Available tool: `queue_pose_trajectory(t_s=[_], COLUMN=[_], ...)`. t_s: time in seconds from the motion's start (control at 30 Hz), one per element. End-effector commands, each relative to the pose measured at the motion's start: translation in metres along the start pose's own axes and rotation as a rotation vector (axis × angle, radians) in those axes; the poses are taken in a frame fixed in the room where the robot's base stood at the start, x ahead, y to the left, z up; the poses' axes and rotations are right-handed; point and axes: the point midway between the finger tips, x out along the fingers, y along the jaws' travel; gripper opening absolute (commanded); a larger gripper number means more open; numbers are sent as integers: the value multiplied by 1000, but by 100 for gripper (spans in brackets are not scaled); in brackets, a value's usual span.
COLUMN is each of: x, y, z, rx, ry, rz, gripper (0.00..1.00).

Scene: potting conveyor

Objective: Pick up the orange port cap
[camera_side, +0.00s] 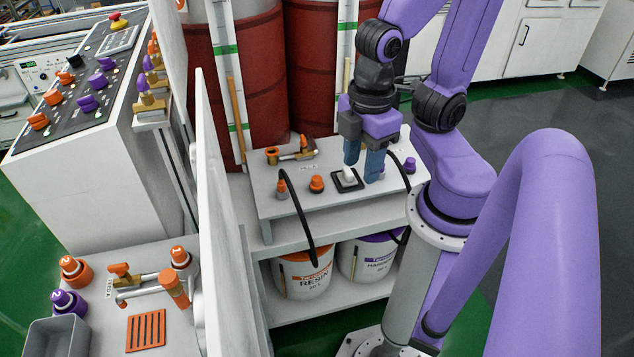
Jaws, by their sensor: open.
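An orange cap (316,184), which looks like the port cap, sits upright on the small white bench (290,208). My gripper (362,171) points down over the same bench, to the right of the orange cap and apart from it. Its two blue-grey fingers are spread, with nothing seen held between them. A small white piece on a black square plate (347,180) is right by the fingertips; I cannot tell whether they touch it.
An orange-topped hose fitting (282,188) with a black hose stands left of the cap. A brass valve (290,154) is behind it. A purple cap (409,165) is at the right. Resin (303,275) and hardener (368,258) buckets are on the shelf below. A white panel (213,220) rises at left.

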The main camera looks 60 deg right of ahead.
Motion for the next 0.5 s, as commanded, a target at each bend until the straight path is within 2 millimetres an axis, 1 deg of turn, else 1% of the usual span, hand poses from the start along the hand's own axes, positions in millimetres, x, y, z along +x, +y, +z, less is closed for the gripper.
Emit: queue_pose_trajectory(t_s=[0.03, 0.07, 0.1, 0.37, 0.5], x=[0, 0, 0, 0, 2], y=[0, 0, 0, 0, 7], z=[0, 0, 0, 0, -3], rx=[0, 0, 0, 0, -10], ry=[0, 0, 0, 0, -2], rz=[0, 0, 0, 0, 1], gripper=[46, 49, 61, 61, 61])
